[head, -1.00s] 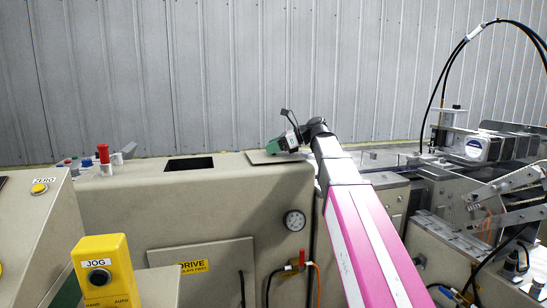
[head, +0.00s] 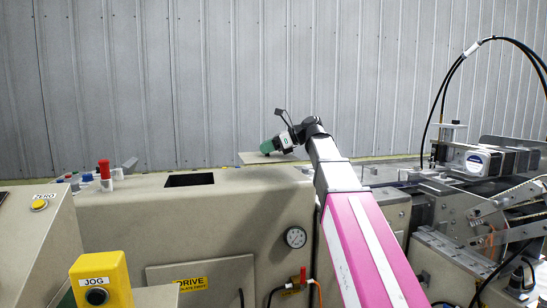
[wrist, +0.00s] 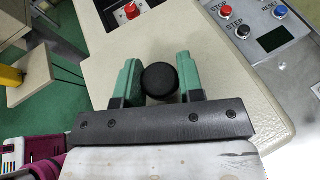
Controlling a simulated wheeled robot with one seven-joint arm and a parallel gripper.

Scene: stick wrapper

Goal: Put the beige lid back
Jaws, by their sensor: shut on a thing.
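In the head view the thin beige lid (head: 248,158) is held up behind and above the machine's top, right of the dark rectangular opening (head: 190,180). In the wrist view my gripper (wrist: 160,80) is shut on a round black knob (wrist: 160,79), between the two green fingers. Beige surface shows behind the knob. I cannot clearly tell lid from machine there. The lid's underside is hidden.
The beige machine (head: 235,210) has a red knob (head: 104,170) and other controls left of the opening. A yellow JOG box (head: 100,280) stands front left. Metal mechanisms (head: 480,165) and cables fill the right. The top around the opening looks clear.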

